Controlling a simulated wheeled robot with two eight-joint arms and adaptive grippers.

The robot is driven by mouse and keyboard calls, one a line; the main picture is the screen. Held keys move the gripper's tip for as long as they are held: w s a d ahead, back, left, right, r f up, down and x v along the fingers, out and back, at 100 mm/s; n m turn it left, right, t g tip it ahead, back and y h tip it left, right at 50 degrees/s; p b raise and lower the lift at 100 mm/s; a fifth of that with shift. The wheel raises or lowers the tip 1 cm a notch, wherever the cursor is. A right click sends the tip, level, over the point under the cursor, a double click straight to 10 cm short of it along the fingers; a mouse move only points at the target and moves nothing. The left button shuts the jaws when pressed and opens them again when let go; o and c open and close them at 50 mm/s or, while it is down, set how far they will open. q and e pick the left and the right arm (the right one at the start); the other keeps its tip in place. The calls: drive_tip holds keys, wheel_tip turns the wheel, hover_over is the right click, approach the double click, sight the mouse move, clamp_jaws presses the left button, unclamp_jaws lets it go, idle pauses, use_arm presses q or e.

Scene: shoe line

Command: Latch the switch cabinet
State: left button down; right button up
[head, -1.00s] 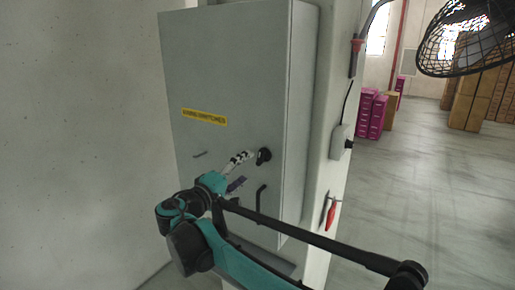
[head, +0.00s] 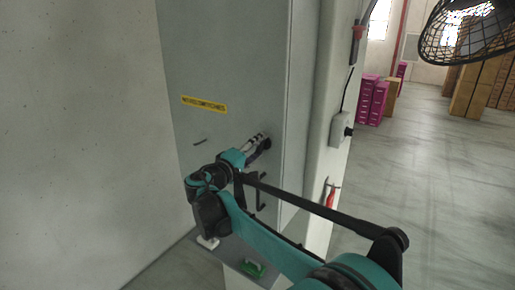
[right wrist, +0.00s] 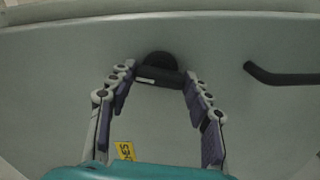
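The grey switch cabinet (head: 225,60) stands against a pillar, with a yellow label (head: 204,104) on its door. The door looks flush with the cabinet body. A black turning latch knob (head: 267,143) sits near the door's right edge; it also shows in the right wrist view (right wrist: 160,62), its bar lying across the picture. My right gripper (head: 258,142) is at the knob. In the right wrist view its fingers (right wrist: 159,76) are spread, one at each end of the bar; I cannot tell whether they touch it. My left gripper is not in view.
A black bent handle (head: 261,190) is below the knob, and shows at the right in the wrist view (right wrist: 280,76). A grey switch box (head: 341,129) and a red-handled tool (head: 330,197) are on the pillar. A green item (head: 253,268) lies below. Open floor is at right.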

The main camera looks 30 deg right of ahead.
drive_tip(key=shift+c, duration=0.6)
drive_tip(key=shift+f+n+b, duration=0.1)
drive_tip(key=shift+n+b, duration=0.2)
drive_tip(key=shift+n, duration=1.2)
drive_tip(key=o, duration=1.2)
drive_tip(key=shift+c, duration=0.2)
drive_tip(key=v, duration=1.2)
